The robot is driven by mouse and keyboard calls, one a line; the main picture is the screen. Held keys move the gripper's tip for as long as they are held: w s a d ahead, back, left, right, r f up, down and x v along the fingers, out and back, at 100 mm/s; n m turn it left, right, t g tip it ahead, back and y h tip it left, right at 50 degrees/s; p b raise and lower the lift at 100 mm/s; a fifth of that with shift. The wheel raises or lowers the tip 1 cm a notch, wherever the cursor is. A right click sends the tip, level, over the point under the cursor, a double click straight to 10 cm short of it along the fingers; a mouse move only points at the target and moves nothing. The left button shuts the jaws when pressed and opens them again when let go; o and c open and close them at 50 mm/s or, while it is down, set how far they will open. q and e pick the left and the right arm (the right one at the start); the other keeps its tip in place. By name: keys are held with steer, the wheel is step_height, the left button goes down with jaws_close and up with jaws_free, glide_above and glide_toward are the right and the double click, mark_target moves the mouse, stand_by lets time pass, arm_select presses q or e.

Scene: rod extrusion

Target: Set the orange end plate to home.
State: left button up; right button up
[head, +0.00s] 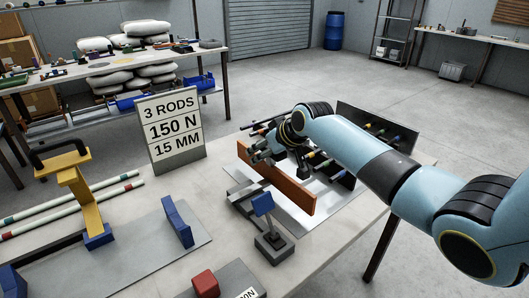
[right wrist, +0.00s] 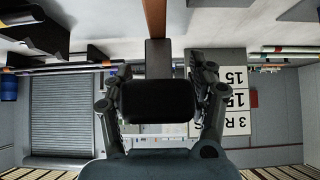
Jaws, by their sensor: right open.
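The orange end plate (head: 287,186) stands upright on the fixture at the middle of the table. In the right wrist view it shows as a narrow orange strip (right wrist: 155,22) at the top. My right gripper (head: 262,152) is at the plate's far left end in the head view, partly hidden by my own arm. In the right wrist view my right gripper (right wrist: 157,72) is open, with a finger on either side of a dark grey block below the strip. I cannot tell whether the fingers touch it. My left gripper is not in view.
A sign (head: 172,128) reading 3 RODS, 150 N, 15 MM stands left of the fixture. Several rods (head: 318,160) and a dark plate (head: 378,128) are behind the orange plate. A red button (head: 206,284) is at the near edge.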

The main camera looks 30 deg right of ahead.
steer(key=shift+w, duration=0.1)
jaws_close()
stand_by(0.4)
